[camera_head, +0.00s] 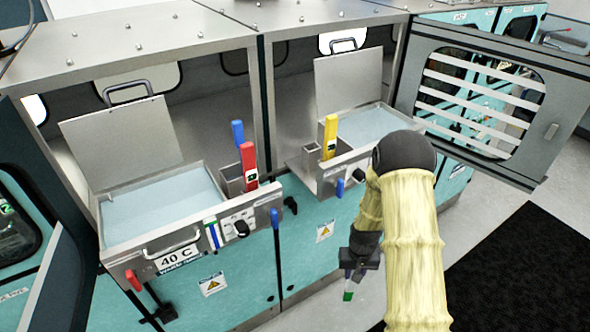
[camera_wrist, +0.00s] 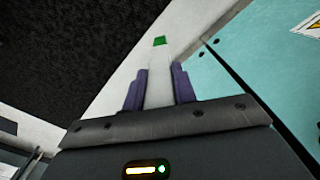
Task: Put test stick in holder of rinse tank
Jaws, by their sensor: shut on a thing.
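My gripper (camera_head: 360,262) hangs low in front of the right cabinet, pointing down. It is shut on a white test stick with a green end (camera_head: 348,290). In the wrist view the stick (camera_wrist: 158,70) stands out between the two purple fingers, its green end away from the gripper. Two open water tanks are in the head view, a left tank (camera_head: 108,236) labelled 40 C and a right tank (camera_head: 372,150). I cannot tell from labels which is the rinse tank. Small metal holders stand beside them, the left (camera_head: 229,184) and the right (camera_head: 309,170).
A red handle (camera_head: 248,165) and a blue one (camera_head: 238,133) stand by the left holder; a yellow handle (camera_head: 330,135) stands by the right one. An open windowed door (camera_head: 520,170) juts out at right. A black mat (camera_head: 530,265) lies on the floor.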

